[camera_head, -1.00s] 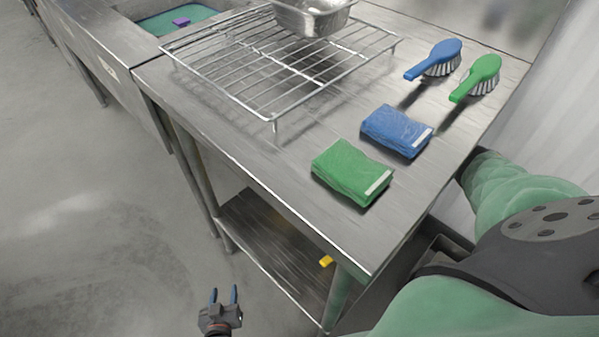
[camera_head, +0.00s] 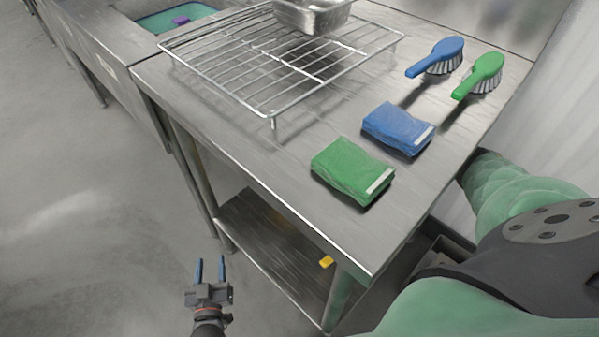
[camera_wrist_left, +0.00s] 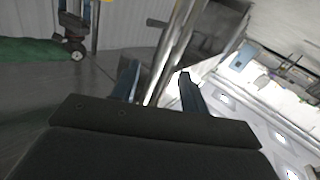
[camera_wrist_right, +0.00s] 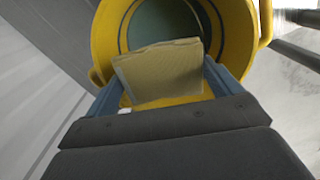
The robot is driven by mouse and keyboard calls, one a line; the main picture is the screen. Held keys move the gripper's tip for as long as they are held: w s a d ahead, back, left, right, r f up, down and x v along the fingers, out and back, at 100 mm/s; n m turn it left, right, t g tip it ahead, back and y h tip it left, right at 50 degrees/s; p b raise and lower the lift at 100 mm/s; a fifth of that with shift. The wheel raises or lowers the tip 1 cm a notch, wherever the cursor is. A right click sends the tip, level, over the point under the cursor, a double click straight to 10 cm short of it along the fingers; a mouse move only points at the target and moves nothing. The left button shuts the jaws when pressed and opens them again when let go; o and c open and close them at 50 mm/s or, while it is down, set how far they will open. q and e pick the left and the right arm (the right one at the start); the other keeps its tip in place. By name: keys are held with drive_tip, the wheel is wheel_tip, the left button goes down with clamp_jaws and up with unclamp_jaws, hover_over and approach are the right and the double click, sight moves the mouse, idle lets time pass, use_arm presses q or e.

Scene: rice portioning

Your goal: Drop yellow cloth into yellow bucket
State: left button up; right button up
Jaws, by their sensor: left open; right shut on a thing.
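The yellow cloth (camera_wrist_right: 162,76) is a folded pad between the two fingers of my right gripper (camera_wrist_right: 166,80) in the right wrist view. The yellow bucket (camera_wrist_right: 105,40) opens right behind the cloth in that view, with a dark greenish inside; the cloth overlaps its mouth and near rim. I cannot tell how far the cloth is from the bucket. In the head view my right gripper is hidden. My left gripper (camera_head: 210,271) is open and empty over the floor at the front left of the table; its fingers also show in the left wrist view (camera_wrist_left: 158,84).
The steel table (camera_head: 230,150) carries a wire rack (camera_head: 275,65), a metal pan (camera_head: 312,15), a green cloth (camera_head: 350,172), a blue cloth (camera_head: 396,130), a blue brush (camera_head: 437,60) and a green brush (camera_head: 480,75). A small yellow piece (camera_head: 326,261) shows beside the table's lower shelf (camera_head: 265,240).

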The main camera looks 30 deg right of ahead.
drive_tip(key=shift+f, duration=0.1)
use_arm(q)
drive_tip(key=shift+t, duration=0.8)
drive_tip(key=r, duration=0.4)
drive_tip(key=shift+w+r, duration=0.25)
drive_tip(key=shift+r, duration=0.15)
use_arm(e)
drive_tip(key=o, duration=0.7)
use_arm(q)
drive_tip(key=shift+f, duration=0.1)
